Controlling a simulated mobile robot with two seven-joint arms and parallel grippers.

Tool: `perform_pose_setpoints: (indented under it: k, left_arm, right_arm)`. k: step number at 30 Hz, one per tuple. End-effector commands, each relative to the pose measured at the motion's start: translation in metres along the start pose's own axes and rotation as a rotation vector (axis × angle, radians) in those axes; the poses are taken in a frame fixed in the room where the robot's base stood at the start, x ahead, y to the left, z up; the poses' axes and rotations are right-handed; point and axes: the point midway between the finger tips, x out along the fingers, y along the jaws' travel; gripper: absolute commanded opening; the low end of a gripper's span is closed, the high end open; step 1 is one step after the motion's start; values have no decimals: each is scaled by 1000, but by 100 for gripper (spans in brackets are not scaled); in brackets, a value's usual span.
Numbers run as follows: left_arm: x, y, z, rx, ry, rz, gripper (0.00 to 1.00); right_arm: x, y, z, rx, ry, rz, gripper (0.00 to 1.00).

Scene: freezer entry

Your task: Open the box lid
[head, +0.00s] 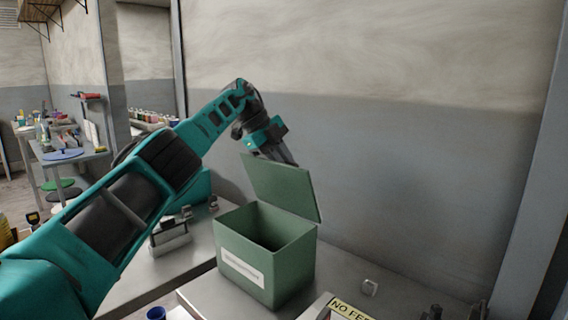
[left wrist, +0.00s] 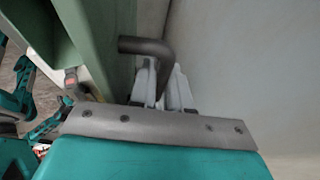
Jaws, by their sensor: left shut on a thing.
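The green box (head: 293,272) stands on the grey counter with a white label on its front, and its dark inside shows. Its green lid (head: 284,188) is raised, standing steeply above the opening and leaning back. My left gripper (head: 284,156) is behind the lid's upper edge, and the lid hides its fingertips in the head view. In the left wrist view, the fingers (left wrist: 163,88) are shut on a dark bent handle (left wrist: 148,47) beside the green lid (left wrist: 100,35). My right gripper is not in view.
The wall is close behind the box. A metal item (head: 170,238) stands on the counter (head: 150,278) to the left. A yellow sign (head: 350,309) is at the front edge.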

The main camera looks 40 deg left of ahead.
Motion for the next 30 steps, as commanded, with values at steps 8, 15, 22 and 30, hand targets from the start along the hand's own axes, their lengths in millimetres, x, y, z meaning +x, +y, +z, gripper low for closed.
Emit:
perform_pose_setpoints:
  k: [8,15,22,30]
  left_arm:
    - [2,1,0,-1,-1,4,23]
    - [-4,0,0,-1,-1,1,23]
    - [-31,-1,0,-2,0,4,23]
    - [-57,18,15,-6,-3,1,23]
  right_arm:
    - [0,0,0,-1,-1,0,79]
    - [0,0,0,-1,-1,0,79]
    - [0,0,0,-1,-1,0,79]
    - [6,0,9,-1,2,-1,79]
